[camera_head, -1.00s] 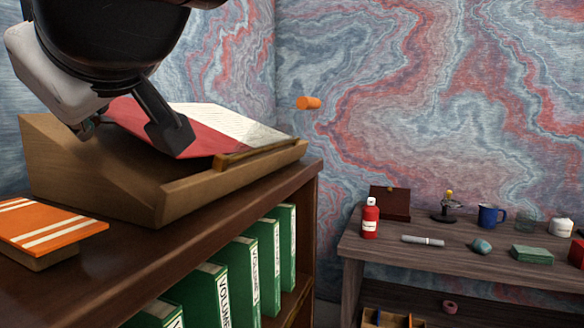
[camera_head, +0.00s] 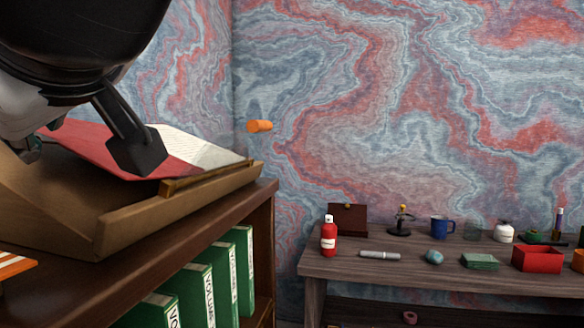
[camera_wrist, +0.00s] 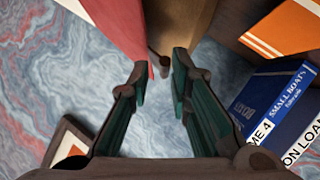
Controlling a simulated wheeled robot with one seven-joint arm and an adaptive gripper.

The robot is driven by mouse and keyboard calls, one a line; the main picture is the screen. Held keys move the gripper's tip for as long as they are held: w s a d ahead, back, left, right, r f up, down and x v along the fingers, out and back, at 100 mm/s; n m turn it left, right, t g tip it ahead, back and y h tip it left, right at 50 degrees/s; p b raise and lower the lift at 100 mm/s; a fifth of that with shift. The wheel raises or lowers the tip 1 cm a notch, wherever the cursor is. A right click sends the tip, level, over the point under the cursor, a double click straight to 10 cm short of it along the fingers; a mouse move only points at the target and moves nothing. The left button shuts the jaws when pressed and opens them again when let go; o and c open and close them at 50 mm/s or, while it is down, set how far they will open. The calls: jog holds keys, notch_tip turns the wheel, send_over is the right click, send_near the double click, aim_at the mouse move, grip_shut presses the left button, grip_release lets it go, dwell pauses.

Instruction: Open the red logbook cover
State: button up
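The red logbook cover (camera_head: 82,139) shows on the left side of the sloped wooden bookstand, with the logbook's pale pages (camera_head: 195,151) bare to its right. I cannot tell how flat the cover lies, as my arm hides part of it. My gripper (camera_head: 85,152) is over the cover's near side, its dark fingers spread wide. In the wrist view my gripper (camera_wrist: 160,85) is open with nothing between its fingers. A red edge of the cover (camera_wrist: 118,27) shows there beyond the left fingertip, beside the brown stand (camera_wrist: 178,22).
The bookstand (camera_head: 130,225) sits on a dark shelf holding green volumes (camera_head: 222,275). An orange striped book (camera_head: 12,264) lies at the left. An orange cylinder (camera_head: 260,126) shows against the wall. A side table at right bears a red bottle (camera_head: 329,238) and a blue mug (camera_head: 442,227).

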jog(key=v, duration=0.8)
jog(key=shift+s, duration=0.4)
jog(key=w+d+f+m+g+h, duration=0.1)
jog(key=w+d+f+m+h, duration=0.25)
jog(key=d+f, duration=0.65)
jog(key=w+d+f+m+g+h, duration=0.1)
jog(key=w+d+f+m+h, duration=0.3)
jog(key=d+f, duration=0.5)
jog(key=s+d+f+m+g+h, duration=0.4)
jog(key=s+d+f+m+g, duration=0.45)
jog(key=s+d+f, duration=0.7)
notch_tip(320, 180, up, 29)
jog(key=m+t+p, duration=0.1)
jog(key=t+p, duration=0.4)
jog(key=p, duration=2.2)
jog(key=shift+w+d+f+t, duration=0.25)
jog(key=shift+w+d+t, duration=0.1)
jog(key=shift+w+d, duration=0.1)
